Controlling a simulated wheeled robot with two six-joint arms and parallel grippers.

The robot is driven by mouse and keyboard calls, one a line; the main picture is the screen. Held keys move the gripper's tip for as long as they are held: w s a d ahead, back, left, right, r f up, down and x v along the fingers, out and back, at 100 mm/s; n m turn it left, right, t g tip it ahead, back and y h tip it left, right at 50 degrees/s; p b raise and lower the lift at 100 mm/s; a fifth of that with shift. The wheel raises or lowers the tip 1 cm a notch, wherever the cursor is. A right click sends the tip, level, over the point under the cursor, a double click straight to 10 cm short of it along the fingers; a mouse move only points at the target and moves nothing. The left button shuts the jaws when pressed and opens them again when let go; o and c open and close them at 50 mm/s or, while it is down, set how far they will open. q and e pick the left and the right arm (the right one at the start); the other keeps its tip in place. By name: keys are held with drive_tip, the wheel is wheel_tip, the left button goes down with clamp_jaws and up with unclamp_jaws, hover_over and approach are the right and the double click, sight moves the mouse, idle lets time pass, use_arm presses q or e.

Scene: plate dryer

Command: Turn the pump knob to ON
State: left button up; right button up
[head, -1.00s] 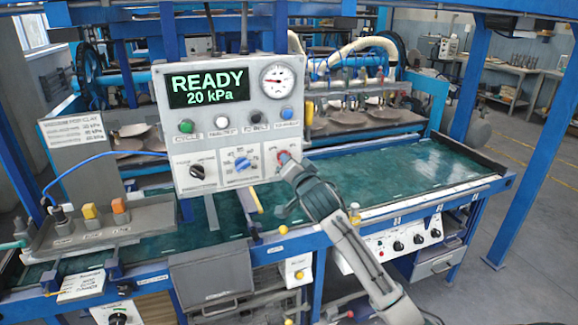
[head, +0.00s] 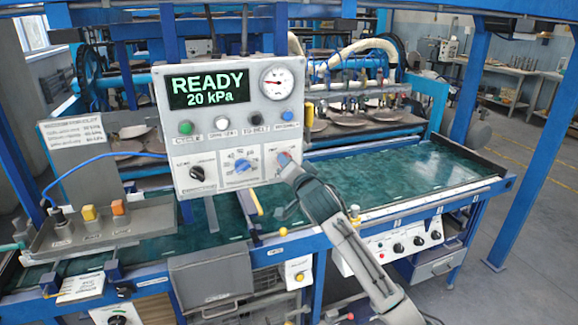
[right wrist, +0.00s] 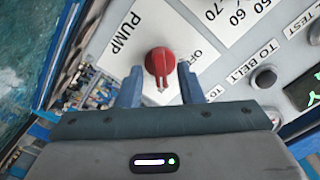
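The red pump knob (right wrist: 160,62) sits on a white plate printed PUMP in the right wrist view. The word OFF shows partly, to the right of the knob; I cannot see an ON label. A pale mark shows on the knob's lower end. My right gripper (right wrist: 160,84) is open, with one blue finger on each side of the knob and a gap on both sides. In the head view the right gripper (head: 290,168) reaches the control box's lower right corner and covers most of the knob (head: 283,157). My left gripper is not in view.
The grey control box (head: 222,118) has a display reading READY 20 kPa, a gauge (head: 277,82), several buttons, a black knob (head: 197,172) and a blue knob (head: 242,165). The green table (head: 400,180) lies behind and below. Grey floor is open at the right.

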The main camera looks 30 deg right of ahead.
drive_tip(key=b+v, duration=0.3)
drive_tip(key=v, duration=0.7)
drive_tip(key=shift+s, duration=0.25)
drive_tip(key=shift+a+f, duration=0.1)
